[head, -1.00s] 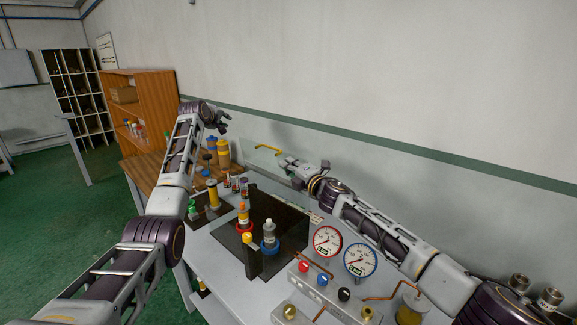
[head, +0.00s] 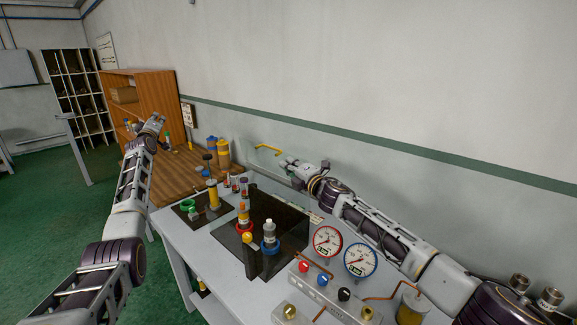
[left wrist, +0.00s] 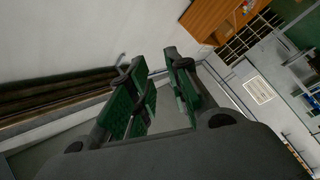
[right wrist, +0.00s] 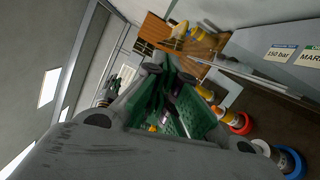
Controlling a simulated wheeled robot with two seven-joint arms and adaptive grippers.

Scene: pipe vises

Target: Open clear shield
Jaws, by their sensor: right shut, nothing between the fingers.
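The clear shield (head: 262,170) is a see-through panel that stands raised behind the dark base (head: 290,233), near the wall. Its yellow handle (head: 268,149) is at the top edge. My right gripper (head: 287,163) is shut and empty at the right side of the shield, below and right of the handle; I cannot tell whether it touches the panel. Its closed green fingers show in the right wrist view (right wrist: 168,75). My left gripper (head: 156,122) is far left, in front of the wooden shelf, away from the shield. In the left wrist view its fingers (left wrist: 158,88) are apart and empty.
Bottles in a red ring (head: 243,220) and a blue ring (head: 269,242) stand at the dark base. A red gauge (head: 327,241), a blue gauge (head: 360,259) and a knob block (head: 325,290) stand front right. Yellow cylinders (head: 222,154) stand behind left. The wall is close behind.

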